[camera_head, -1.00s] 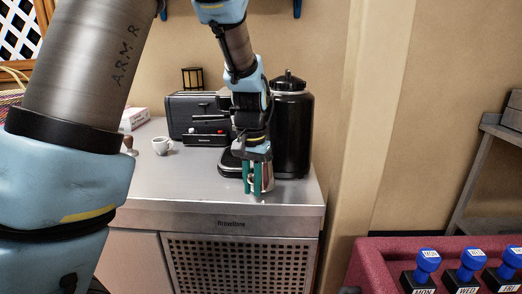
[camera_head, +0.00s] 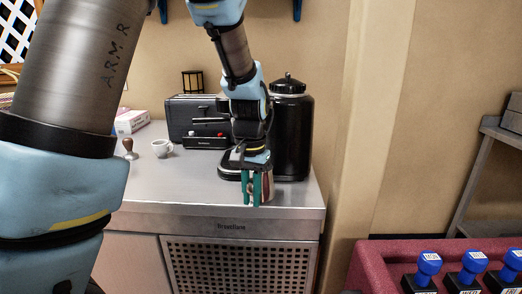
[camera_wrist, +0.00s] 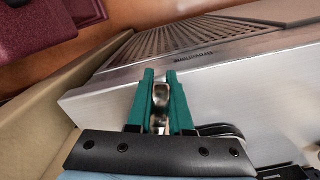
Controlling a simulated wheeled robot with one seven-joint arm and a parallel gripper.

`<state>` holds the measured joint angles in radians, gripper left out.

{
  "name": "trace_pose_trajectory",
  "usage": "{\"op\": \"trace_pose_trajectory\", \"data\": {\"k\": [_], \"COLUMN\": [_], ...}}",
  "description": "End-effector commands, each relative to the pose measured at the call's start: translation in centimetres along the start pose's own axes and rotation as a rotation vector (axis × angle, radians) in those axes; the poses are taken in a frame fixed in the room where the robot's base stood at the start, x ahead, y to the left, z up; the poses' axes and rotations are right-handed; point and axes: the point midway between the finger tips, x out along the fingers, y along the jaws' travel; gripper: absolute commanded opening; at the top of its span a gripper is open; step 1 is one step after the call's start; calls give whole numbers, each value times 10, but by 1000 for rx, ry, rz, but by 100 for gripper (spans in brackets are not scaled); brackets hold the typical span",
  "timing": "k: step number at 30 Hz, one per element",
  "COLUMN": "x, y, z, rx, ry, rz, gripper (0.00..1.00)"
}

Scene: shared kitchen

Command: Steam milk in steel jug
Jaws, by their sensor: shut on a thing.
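The steel jug (camera_head: 267,187) is at the front right of the metal counter, partly hidden behind my fingers. My gripper (camera_head: 251,188) points down with its teal fingers shut on a narrow steel part of the jug, seemingly its handle. In the wrist view, that steel part (camera_wrist: 160,98) shows between the fingertips (camera_wrist: 160,76). I cannot tell whether the jug touches the counter. A black coffee machine (camera_head: 185,115) with a front panel stands behind, partly hidden by my arm.
A tall black lidded canister (camera_head: 291,135) stands close behind the jug. A white cup (camera_head: 162,148), a tamper (camera_head: 129,149) and a tissue-like box (camera_head: 131,121) are at the left of the counter (camera_head: 180,185). A red crate (camera_head: 375,255) with blue-topped stamps is at lower right.

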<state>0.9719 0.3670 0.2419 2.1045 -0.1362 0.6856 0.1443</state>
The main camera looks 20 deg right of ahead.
Motion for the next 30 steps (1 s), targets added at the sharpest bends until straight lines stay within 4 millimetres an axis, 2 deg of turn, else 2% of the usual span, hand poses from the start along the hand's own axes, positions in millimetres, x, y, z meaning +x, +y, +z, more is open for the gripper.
{"op": "trace_pose_trajectory", "data": {"k": [30], "x": [-1], "y": [19], "z": [52], "rx": [2], "ry": [0], "rz": [0], "gripper": [0]}}
